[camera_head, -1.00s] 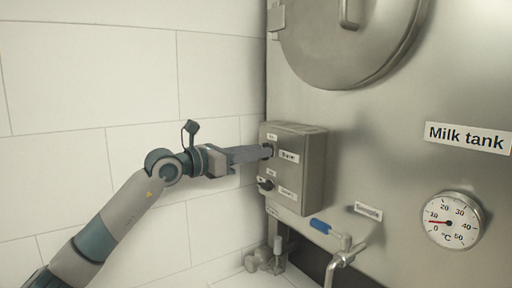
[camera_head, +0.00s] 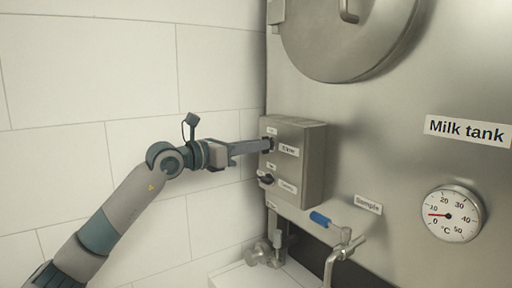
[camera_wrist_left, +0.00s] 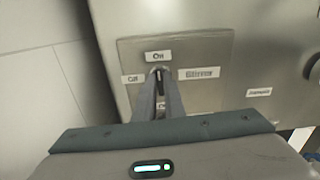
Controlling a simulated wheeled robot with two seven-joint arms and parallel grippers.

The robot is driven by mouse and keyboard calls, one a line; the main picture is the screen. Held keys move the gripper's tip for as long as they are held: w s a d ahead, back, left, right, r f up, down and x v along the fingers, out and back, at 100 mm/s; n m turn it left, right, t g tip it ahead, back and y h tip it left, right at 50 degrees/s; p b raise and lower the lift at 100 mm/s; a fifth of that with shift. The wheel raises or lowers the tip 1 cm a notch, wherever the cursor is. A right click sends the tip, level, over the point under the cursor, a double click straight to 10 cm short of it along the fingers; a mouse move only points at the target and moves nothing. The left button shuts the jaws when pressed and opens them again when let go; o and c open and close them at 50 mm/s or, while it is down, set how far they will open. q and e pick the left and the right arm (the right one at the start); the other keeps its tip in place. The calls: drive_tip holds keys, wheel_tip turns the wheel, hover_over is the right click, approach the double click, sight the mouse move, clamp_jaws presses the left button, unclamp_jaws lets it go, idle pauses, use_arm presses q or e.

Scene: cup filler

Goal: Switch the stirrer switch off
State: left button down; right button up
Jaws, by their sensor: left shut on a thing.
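The grey switch box (camera_head: 300,165) is fixed to the front of the milk tank and has two black switches on its narrow left face. The stirrer switch (camera_head: 267,143) is the upper one. My left gripper (camera_head: 262,146) is shut on it. In the left wrist view the fingertips (camera_wrist_left: 159,76) meet at the switch, between an "On" label (camera_wrist_left: 158,57) above, an "Off" label (camera_wrist_left: 132,79) to the left and a "Stirrer" label (camera_wrist_left: 199,73) to the right. The fingers hide most of the knob, so I cannot tell its setting. My right gripper is not in view.
A second black switch (camera_head: 266,180) sits just below on the same box. A sample tap with a blue handle (camera_head: 320,219) sticks out under the box. A thermometer dial (camera_head: 452,214) is on the tank at right. The tiled wall (camera_head: 90,75) stands at left.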

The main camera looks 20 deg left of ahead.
use_arm(q)
drive_tip(key=n, duration=1.7)
drive_tip(key=shift+w+a+f, duration=0.15)
drive_tip(key=shift+a, duration=0.05)
drive_tip(key=shift+n, duration=0.3)
drive_tip(key=c, duration=1.8)
unclamp_jaws()
drive_tip(key=shift+c, duration=0.2)
drive_tip(key=shift+a+f, duration=0.1)
